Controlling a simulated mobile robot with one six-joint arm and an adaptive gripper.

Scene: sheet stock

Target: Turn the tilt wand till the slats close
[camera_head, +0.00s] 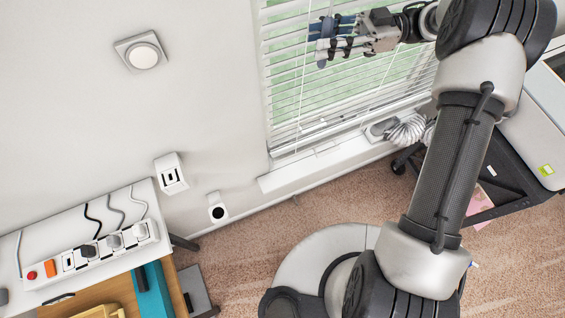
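The white blind (345,85) hangs over the window at the upper middle. Its slats stand apart, and green shows through the gaps between them. A thin white wand or cord (302,85) hangs down in front of the slats near the left side; which of the two it is, I cannot tell. My gripper (322,40) is in front of the upper slats, its fingers pointing left, close to the upper part of that thin line. Whether the fingers touch or hold it is too small to tell. My arm covers the blind's right side, and its top is out of view.
A white sill (315,167) runs below the blind. A white desk (85,225) with a power strip (90,256) stands at the lower left. A grey machine (535,125) on a dark stand is at the right. Wall fittings, including a round dial (145,56), are left of the window.

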